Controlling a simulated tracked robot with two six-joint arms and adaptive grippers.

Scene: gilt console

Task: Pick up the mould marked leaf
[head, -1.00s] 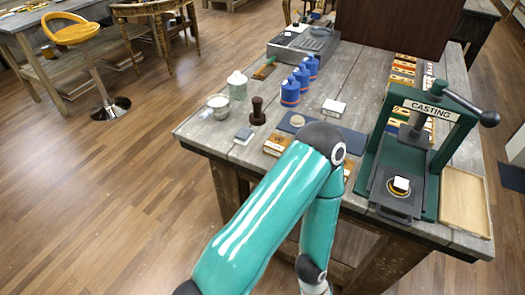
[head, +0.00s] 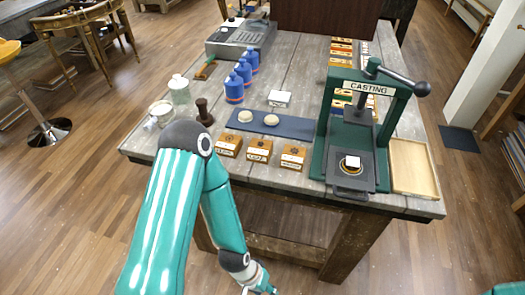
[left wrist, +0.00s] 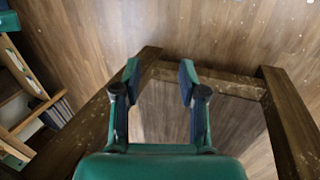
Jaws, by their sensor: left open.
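Three small wooden moulds with dark carved tops and white labels sit in a row along the table's front edge: a left mould (head: 228,146), a middle mould (head: 259,150) and a right mould (head: 293,157). Their labels are too small to read surely, so I cannot tell which is marked leaf. My left gripper (head: 265,289) is low in front of the table, below the moulds and apart from them, partly cut off by the picture's bottom edge. In the left wrist view, the left gripper (left wrist: 159,68) is open and empty. My right gripper is not in view.
A green casting press (head: 345,130) stands right of the moulds, beside a wooden tray (head: 428,180). Behind them lies a blue mat (head: 295,125) with two round pale pieces. A dark stamp (head: 204,112), jars and blue bottles (head: 233,88) stand left. Table legs and beams surround the gripper's low space.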

